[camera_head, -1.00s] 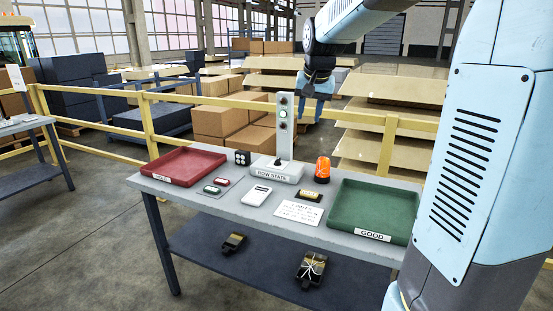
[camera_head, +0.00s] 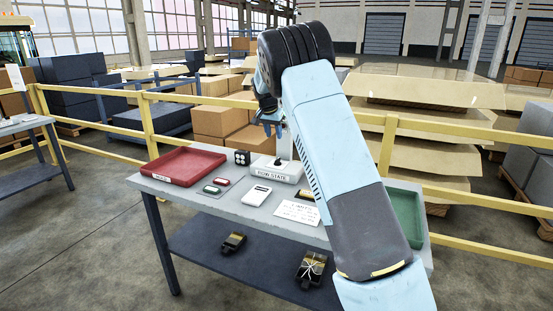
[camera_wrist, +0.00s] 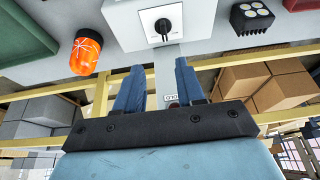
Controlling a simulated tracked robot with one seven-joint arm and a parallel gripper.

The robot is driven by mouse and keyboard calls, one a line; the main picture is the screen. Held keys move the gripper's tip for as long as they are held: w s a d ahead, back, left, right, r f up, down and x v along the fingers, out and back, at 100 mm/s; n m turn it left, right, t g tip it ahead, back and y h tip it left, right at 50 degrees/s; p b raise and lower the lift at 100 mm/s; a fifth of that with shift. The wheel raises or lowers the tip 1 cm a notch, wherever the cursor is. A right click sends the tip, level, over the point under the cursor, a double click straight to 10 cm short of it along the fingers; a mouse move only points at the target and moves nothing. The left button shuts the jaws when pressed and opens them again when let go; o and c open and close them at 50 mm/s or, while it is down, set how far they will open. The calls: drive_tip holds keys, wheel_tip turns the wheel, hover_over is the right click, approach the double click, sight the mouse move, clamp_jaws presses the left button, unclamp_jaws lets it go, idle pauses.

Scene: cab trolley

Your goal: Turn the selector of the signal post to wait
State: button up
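The signal post's white base box (camera_head: 272,174), labelled ROW STATE, stands at the back middle of the table. Its selector is a small black knob (camera_wrist: 162,27) on a white dial in the wrist view; I cannot read its position. The knob also shows as a dark spot (camera_head: 279,161) in the head view. The grey post column (camera_wrist: 167,72) shows between my fingers in the wrist view; my arm hides most of it in the head view. My gripper (camera_wrist: 155,68) is open and empty, above the base box and apart from the knob. It shows in the head view (camera_head: 269,131).
A red tray (camera_head: 180,166) lies left and a green tray (camera_head: 407,212) right, partly behind my arm. An orange beacon (camera_wrist: 85,52) and a black block with round tops (camera_wrist: 251,18) flank the base box. A yellow railing (camera_head: 149,125) runs behind the table (camera_head: 235,210).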

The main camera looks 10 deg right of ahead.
sight(278, 159)
drive_tip(key=x, duration=1.5)
drive_tip(key=shift+w+a, duration=0.2)
drive_tip(key=shift+w, duration=0.2)
clamp_jaws()
